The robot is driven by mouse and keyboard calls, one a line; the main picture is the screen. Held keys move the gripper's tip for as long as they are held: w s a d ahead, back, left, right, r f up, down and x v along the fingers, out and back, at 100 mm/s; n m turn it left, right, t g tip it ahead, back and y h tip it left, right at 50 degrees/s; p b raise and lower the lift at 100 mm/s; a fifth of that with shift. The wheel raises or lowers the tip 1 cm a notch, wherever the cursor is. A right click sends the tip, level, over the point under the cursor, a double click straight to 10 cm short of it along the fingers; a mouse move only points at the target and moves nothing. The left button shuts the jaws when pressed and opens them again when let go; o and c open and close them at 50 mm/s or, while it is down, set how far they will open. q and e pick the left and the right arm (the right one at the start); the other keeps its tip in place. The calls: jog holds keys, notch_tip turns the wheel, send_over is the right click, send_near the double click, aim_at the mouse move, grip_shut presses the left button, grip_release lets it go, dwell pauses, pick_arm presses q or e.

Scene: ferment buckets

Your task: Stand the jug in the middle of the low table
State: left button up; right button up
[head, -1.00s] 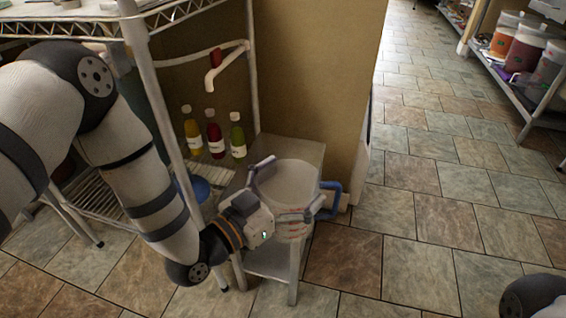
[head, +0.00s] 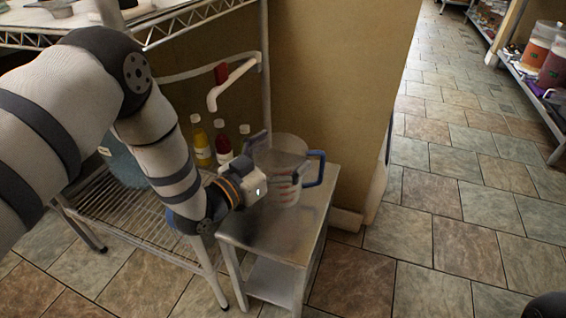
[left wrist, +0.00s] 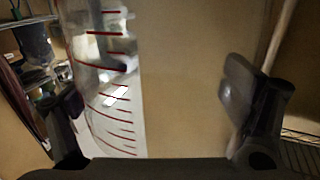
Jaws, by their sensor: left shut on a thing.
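The clear jug (head: 283,160) with red markings and a blue handle (head: 316,168) is upright at the back part of the low metal table (head: 265,232). Whether its base touches the top is hard to tell.
A wire rack (head: 130,215) stands left of the table. Bottles, one yellow (head: 200,146) and one red (head: 222,146), stand behind my gripper. A tan wall (head: 335,90) rises behind the table. Tiled floor (head: 450,220) is open at right.

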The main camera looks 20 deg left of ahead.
pick_arm(q)
jog(key=shift+f, duration=0.75)
jog(key=shift+f, duration=0.2)
jog(key=o, duration=1.2)
jog(key=shift+o, duration=0.2)
jog(key=shift+r, duration=0.35)
jog(key=p+v, duration=0.1)
jog(key=v, duration=1.1)
jog(key=shift+f+p, duration=0.15)
jog(key=shift+p, duration=0.2)
